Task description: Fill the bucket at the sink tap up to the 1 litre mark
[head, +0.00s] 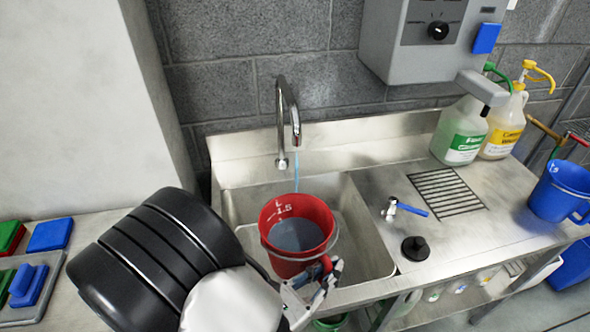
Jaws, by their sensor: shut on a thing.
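The red bucket (282,262) is upright in the sink basin (355,225), under the curved metal tap (291,110). A thin blue stream of water (297,172) runs from the spout into it. Greyish water (297,235) stands inside the bucket. The 1.5 litre mark (284,209) shows on the inner wall above the water surface; I cannot read a 1 litre mark. My gripper (322,274) is shut on the bucket at its near right side. The exact contact is partly hidden by my fingers.
A small tap valve with a blue lever (411,209) and a black round stopper (415,248) are on the steel drainboard to the right. Green-labelled (462,137) and yellow-labelled (504,125) jugs stand behind. Blue pads (50,235) lie at left.

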